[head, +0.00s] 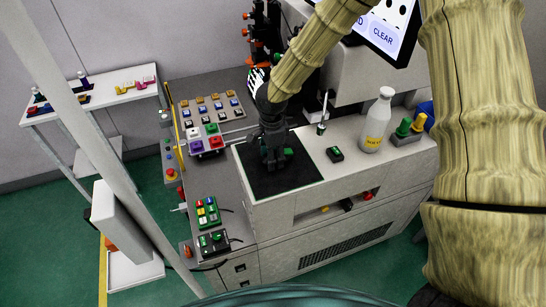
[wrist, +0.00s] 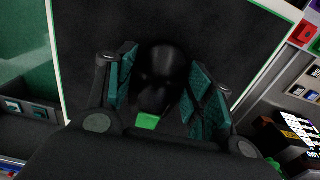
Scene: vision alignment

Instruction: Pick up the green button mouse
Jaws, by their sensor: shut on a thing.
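The green button mouse (wrist: 160,78) is a dark rounded body with a green patch (wrist: 147,121) in the wrist view. It lies between the two teal-padded fingers of my gripper (wrist: 164,92), which is shut on it. In the head view my gripper (head: 273,158) points down over the black mat (head: 258,184). The mouse's green part (head: 288,153) shows just right of the fingers; the rest of it is mostly hidden there. I cannot tell whether the mouse is touching the mat.
Colored button panels (head: 208,118) lie on the left. A screen (head: 385,28) is at the back. The front of the mat is clear.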

